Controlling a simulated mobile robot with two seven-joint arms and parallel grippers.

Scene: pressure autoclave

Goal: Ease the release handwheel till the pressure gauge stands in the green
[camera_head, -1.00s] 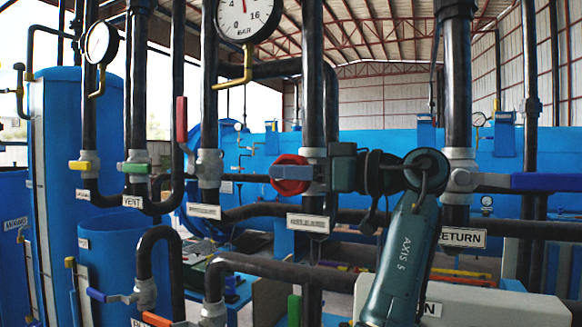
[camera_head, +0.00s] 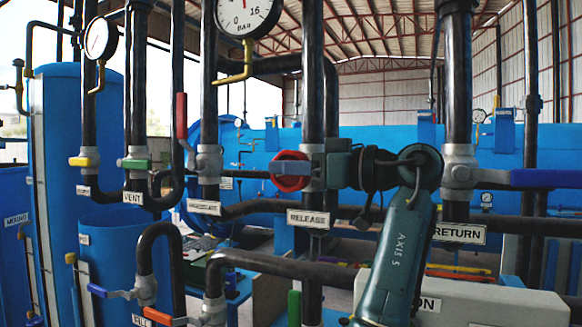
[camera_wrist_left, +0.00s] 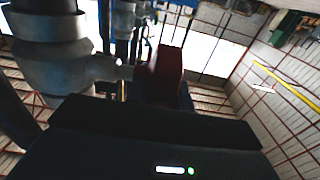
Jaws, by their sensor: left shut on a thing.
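The red release handwheel (camera_head: 290,185) sits on the black vertical pipe, above the white RELEASE label (camera_head: 308,219). My left gripper (camera_head: 288,167) is shut on the handwheel, its bluish finger lying across the red rim from the right. The wheel also shows as a dark red block in the left wrist view (camera_wrist_left: 165,75), partly hidden behind the black gripper body. The large pressure gauge (camera_head: 246,14) is cut off by the top edge; 0, 16 and BAR are readable on its white face. I see no green band, and the needle reading cannot be told. My right gripper is not in view.
A smaller gauge (camera_head: 100,38) is at the upper left. Yellow (camera_head: 83,161), green (camera_head: 134,164) and red (camera_head: 181,116) valve handles stand left of the wheel. A blue lever (camera_head: 545,178) is at the right, near the RETURN label (camera_head: 460,233). Pipes crowd the foreground.

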